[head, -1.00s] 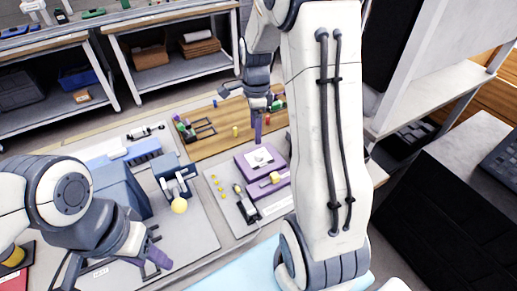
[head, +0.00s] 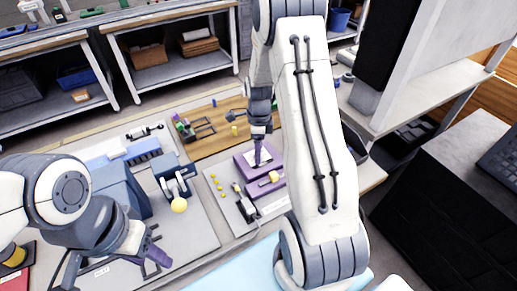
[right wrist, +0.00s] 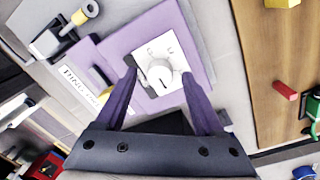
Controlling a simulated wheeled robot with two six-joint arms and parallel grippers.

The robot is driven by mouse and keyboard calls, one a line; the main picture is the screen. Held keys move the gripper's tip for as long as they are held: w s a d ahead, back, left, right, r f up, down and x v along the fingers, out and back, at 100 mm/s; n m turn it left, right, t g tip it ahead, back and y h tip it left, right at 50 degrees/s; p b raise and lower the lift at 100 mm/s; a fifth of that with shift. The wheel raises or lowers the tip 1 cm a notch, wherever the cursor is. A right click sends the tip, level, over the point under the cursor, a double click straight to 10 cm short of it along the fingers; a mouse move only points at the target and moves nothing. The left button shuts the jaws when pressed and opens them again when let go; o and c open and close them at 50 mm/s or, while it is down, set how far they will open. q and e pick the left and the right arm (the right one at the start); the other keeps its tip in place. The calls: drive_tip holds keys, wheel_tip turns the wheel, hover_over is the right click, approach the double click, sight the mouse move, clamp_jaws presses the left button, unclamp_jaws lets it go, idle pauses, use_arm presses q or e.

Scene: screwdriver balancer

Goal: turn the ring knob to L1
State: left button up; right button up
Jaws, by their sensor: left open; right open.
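The white ring knob (right wrist: 160,73) sits on a white plate (right wrist: 168,47) with small marks around it, on a purple unit (right wrist: 120,47). The marks are too small to read. In the head view the purple unit (head: 243,161) is at mid-table, and my right gripper hides much of the plate. My right gripper (right wrist: 158,76) is open, pointing down over the plate, with its purple fingertips on either side of the knob in the wrist view. I cannot tell whether they touch it. My left gripper (head: 157,256) is open and empty at the lower left.
A blue machine (head: 118,188) stands further left, and a wooden board (head: 210,140) lies behind.

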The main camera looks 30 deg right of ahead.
drive_tip(key=shift+c, duration=0.3)
clamp_jaws()
